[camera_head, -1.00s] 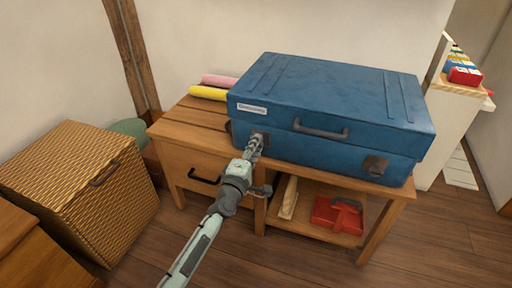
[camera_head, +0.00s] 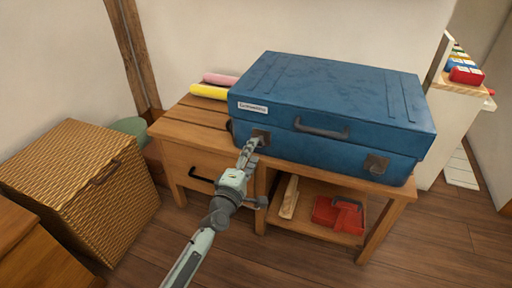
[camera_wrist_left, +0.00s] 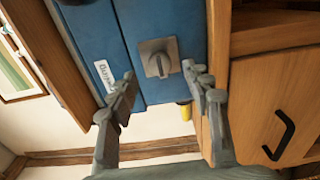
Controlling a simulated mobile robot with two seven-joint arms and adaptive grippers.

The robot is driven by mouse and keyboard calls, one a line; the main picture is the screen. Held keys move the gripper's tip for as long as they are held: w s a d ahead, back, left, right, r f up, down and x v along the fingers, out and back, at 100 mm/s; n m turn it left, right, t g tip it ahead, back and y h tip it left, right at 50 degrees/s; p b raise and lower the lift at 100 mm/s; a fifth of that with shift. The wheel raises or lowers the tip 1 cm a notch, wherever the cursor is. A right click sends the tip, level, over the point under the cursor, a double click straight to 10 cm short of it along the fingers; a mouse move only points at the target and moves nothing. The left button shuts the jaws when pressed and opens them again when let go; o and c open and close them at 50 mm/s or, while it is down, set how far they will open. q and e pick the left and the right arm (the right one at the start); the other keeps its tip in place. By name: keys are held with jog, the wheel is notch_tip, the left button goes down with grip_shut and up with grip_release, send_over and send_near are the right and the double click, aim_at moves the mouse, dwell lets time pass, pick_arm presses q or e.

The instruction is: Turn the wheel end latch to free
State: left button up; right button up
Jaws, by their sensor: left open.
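A blue case (camera_head: 340,90) lies flat on the wooden bench. It has two grey latches on its front: the left latch (camera_head: 262,136) near the white label and the right latch (camera_head: 376,164). The frames do not clearly show which end has wheels. In the wrist view, the left latch (camera_wrist_left: 158,58) is a square plate with a raised turning knob, roughly in line with the lid seam. My left gripper (camera_head: 250,148) is open just in front of this latch. Its fingertips (camera_wrist_left: 159,78) spread to either side of the knob, seemingly short of touching it. My right gripper is out of view.
The wooden bench (camera_head: 180,130) has a drawer with a black handle (camera_head: 202,179) and a lower shelf holding a red dustpan-like item (camera_head: 338,214). Yellow (camera_head: 208,91) and pink rolls lie behind the case's left end. A wicker hamper (camera_head: 85,190) stands left.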

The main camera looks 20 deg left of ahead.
pick_arm(q)
jog(key=s, duration=0.8)
jog(key=shift+a, duration=0.1)
